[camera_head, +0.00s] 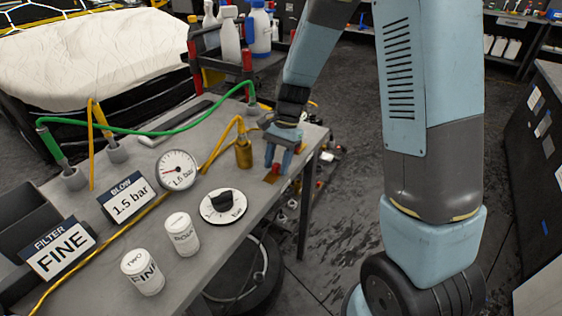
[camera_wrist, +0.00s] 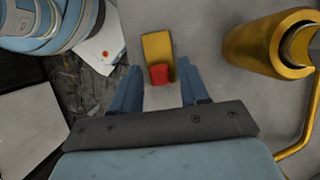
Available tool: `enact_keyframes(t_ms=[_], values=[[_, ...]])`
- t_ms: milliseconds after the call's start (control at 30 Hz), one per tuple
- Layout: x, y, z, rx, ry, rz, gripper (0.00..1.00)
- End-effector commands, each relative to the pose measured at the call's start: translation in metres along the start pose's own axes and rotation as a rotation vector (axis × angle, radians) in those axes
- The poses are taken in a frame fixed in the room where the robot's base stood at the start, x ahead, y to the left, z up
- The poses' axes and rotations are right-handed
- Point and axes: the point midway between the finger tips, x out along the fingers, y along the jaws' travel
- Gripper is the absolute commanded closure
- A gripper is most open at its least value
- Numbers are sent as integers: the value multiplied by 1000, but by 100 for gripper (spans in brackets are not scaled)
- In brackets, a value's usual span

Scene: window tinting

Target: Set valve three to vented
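A small red knob or lever (camera_wrist: 160,74) sits on a brass-yellow strip (camera_wrist: 157,45) in the wrist view. No valve number is legible on it. In the head view the red part (camera_head: 276,169) and brownish strip (camera_head: 270,179) show near the bench's right edge. My gripper (camera_head: 279,164) points down over it. In the wrist view my gripper (camera_wrist: 158,72) is open, with one finger on each side of the red part and gaps visible between. I cannot tell how far the fingertips are above the bench, nor which setting the valve has.
A brass cylinder (camera_head: 243,153) with a yellow hose stands just left of my gripper. The grey bench (camera_head: 205,265) also holds a gauge (camera_head: 177,170), a black-knobbed dial (camera_head: 223,206), a "1.5 bar" sign (camera_head: 127,199), a "FINE" sign (camera_head: 58,248) and two white canisters (camera_head: 142,272).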

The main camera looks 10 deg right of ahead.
Motion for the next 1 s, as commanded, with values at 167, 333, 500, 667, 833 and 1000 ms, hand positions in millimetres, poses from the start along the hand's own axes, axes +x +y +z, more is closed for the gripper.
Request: enact_keyframes(t_ms=[167,333,500,667,833,1000], values=[[0,0,0,0,0,0,73],[0,0,0,0,0,0,89],[0,0,0,0,0,0,100],[0,0,0,0,0,0,100],[0,0,1,-1,0,1,100],[6,0,16,-2,0,2,100]])
